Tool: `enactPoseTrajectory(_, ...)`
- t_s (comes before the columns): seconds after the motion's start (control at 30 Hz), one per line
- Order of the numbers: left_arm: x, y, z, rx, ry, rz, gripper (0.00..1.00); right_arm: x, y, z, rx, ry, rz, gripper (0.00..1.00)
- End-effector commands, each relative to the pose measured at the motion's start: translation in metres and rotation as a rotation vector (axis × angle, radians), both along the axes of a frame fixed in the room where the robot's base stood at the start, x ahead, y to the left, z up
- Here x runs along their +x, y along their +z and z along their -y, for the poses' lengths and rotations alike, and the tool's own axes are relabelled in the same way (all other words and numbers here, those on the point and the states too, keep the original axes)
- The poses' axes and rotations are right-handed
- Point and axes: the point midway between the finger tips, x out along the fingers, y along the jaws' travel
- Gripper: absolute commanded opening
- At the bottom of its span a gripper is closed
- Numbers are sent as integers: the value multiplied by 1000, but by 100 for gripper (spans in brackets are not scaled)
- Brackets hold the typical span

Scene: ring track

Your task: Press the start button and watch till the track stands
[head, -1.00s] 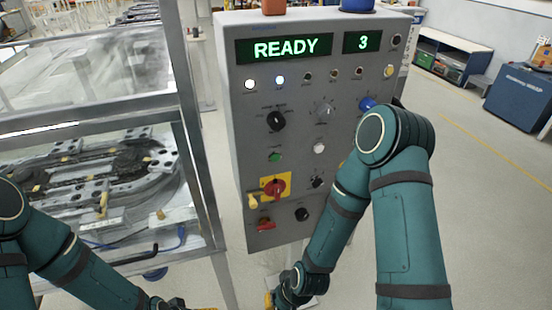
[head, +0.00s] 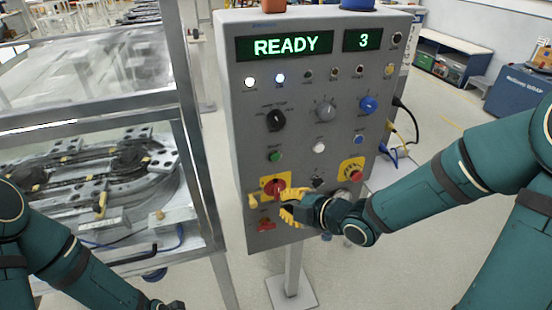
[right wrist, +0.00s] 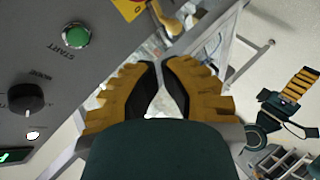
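The grey control panel (head: 232,100) shows READY and 3 on its green-lettered display (head: 285,47). The green start button (head: 274,156) is uncovered on its left half; it also shows at upper left in the right wrist view (right wrist: 76,36), labelled START. My right gripper (head: 288,208) is in front of the panel's lower part, below and a little right of the button, apart from it. Its yellow fingers (right wrist: 160,66) are empty and almost together at the tips. The ring track (head: 125,190) lies inside the framed enclosure at left.
A red-and-yellow switch (head: 274,186) and yellow padlock (head: 253,201) are close to my right gripper. A red emergency knob (head: 355,173) and other knobs surround it. The enclosure's metal post (head: 200,150) stands left of the panel. Cables (head: 406,130) hang at right.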

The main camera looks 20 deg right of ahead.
Motion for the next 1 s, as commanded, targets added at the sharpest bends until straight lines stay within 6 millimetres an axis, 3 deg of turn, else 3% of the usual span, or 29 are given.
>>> enactPoseTrajectory(0.2,0,-1,0,0,0,-1,75,-3,25,3,-135,93,154,0)
enactPoseTrajectory(0.67,0,-1,0,0,0,-1,75,-1,27,3,-145,101,165,0)
enactPoseTrajectory(1.0,2,6,0,1,2,3,75,35,27,2,-144,102,164,0)
